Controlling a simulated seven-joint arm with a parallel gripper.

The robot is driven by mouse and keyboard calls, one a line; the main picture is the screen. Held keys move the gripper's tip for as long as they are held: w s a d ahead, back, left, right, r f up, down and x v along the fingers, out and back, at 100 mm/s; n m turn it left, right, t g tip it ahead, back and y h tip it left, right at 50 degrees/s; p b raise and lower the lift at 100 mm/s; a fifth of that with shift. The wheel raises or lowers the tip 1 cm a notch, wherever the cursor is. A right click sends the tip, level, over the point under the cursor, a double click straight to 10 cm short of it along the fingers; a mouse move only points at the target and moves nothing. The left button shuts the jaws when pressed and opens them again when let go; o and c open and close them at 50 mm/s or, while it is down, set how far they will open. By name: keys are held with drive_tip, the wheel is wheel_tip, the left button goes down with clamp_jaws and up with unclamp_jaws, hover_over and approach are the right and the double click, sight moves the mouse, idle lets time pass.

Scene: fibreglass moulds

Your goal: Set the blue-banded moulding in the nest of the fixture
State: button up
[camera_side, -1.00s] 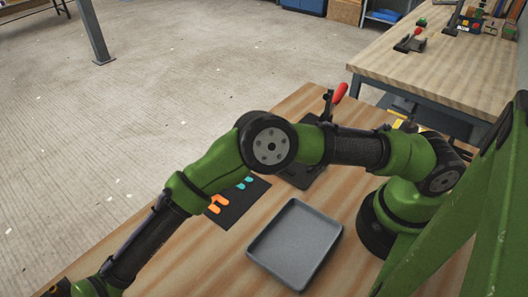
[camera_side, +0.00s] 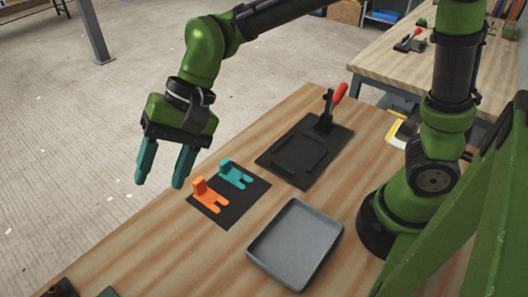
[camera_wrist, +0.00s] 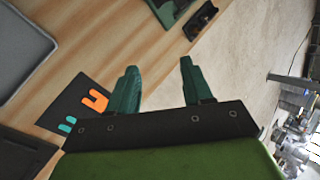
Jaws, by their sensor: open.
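The fixture (camera_side: 270,158) is a black plate with a raised nest area (camera_side: 298,152) and a red-handled clamp (camera_side: 338,93) at its back; the nest looks empty. A dark corner at the lower left of the wrist view looks like the fixture (camera_wrist: 18,152). I cannot make out a blue band on any part. A dark green piece (camera_wrist: 168,8) at the top of the wrist view is cut off; its kind is unclear. My gripper (camera_side: 160,180) is open and empty, above and left of the black mat. Its teal fingers also show in the wrist view (camera_wrist: 158,70).
An orange forked piece (camera_side: 210,196) and a teal one (camera_side: 236,173) lie on the black mat (camera_side: 232,212). A grey tray (camera_side: 258,262) is in front, looking empty. A black object (camera_wrist: 200,20) lies near the table edge. A second bench (camera_side: 400,68) stands behind.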

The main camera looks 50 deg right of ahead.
drive_tip(key=s+d+r+t+h, duration=0.1)
drive_tip(key=d+r+t, duration=0.1)
drive_tip(key=d, duration=0.6)
drive_tip(key=s+d+r+t+h, duration=0.1)
drive_tip(key=d+t, duration=0.1)
drive_tip(key=d, duration=0.6)
drive_tip(key=shift+s+d+r+n+h, duration=0.3)
drive_tip(key=shift+s+d+r, duration=0.05)
drive_tip(key=shift+o, duration=0.2)
drive_tip(key=s+d+t+h, duration=0.2)
drive_tip(key=s+d, duration=0.3)
drive_tip(key=d, duration=0.5)
drive_tip(key=shift+s+f, duration=0.3)
drive_tip(key=shift+f, duration=0.1)
drive_tip(key=shift+o, duration=0.2)
drive_tip(key=shift+s+d+f, duration=0.15)
drive_tip(key=shift+s+d, duration=0.15)
